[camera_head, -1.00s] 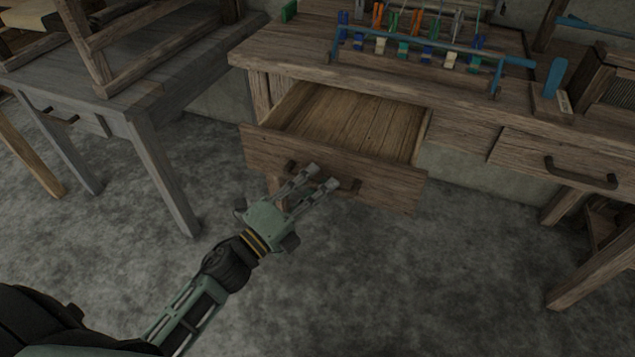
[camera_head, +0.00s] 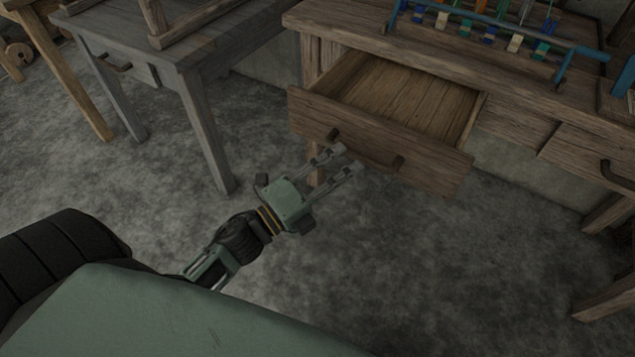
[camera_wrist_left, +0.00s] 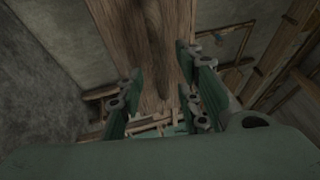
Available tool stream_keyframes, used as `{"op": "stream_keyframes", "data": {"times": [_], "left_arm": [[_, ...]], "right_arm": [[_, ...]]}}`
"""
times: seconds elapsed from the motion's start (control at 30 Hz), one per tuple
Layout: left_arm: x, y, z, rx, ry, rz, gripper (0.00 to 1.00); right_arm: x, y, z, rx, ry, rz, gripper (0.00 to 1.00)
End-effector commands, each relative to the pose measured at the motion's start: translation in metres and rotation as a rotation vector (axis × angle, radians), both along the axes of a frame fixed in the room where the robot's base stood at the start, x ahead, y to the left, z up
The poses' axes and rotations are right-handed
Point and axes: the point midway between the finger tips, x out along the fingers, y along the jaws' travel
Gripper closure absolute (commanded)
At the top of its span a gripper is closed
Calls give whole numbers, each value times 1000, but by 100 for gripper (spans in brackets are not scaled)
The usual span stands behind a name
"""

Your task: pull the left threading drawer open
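The left threading drawer (camera_head: 380,142) stands pulled out from the wooden bench, and its inside (camera_head: 405,98) looks empty. Its dark bar handle (camera_head: 382,164) is on the front panel. My left gripper (camera_head: 347,158) is just in front of the handle's left part, with its two fingers apart. The fingers seem to be clear of the bar, though contact is hard to judge. In the left wrist view the fingers (camera_wrist_left: 165,95) are spread, with brown wood (camera_wrist_left: 150,50) beyond and between them. My right gripper is not in view.
The bench top (camera_head: 345,22) carries a blue rack (camera_head: 480,32) with coloured pieces. Another drawer with a handle (camera_head: 617,176) is at the right. A grey table (camera_head: 205,125) stands at the left. The floor (camera_head: 430,260) in front of the drawer is clear.

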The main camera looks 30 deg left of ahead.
Motion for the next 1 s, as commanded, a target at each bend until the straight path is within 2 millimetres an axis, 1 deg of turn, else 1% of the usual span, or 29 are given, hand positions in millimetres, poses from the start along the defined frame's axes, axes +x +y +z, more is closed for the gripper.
{"op": "stream_keyframes", "data": {"times": [0.03,0.2,0.3,0.4,0.57,1.0], "left_arm": [[-11,5,-4,0,5,2,68],[-41,19,-10,0,4,2,68],[-54,25,-12,0,3,2,68],[-62,29,-13,2,1,0,68],[-67,31,-14,2,0,1,68],[-67,31,-14,1,0,0,68]], "right_arm": [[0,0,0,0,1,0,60],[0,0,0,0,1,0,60],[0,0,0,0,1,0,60],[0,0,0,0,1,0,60],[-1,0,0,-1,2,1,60],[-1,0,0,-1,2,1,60]]}}
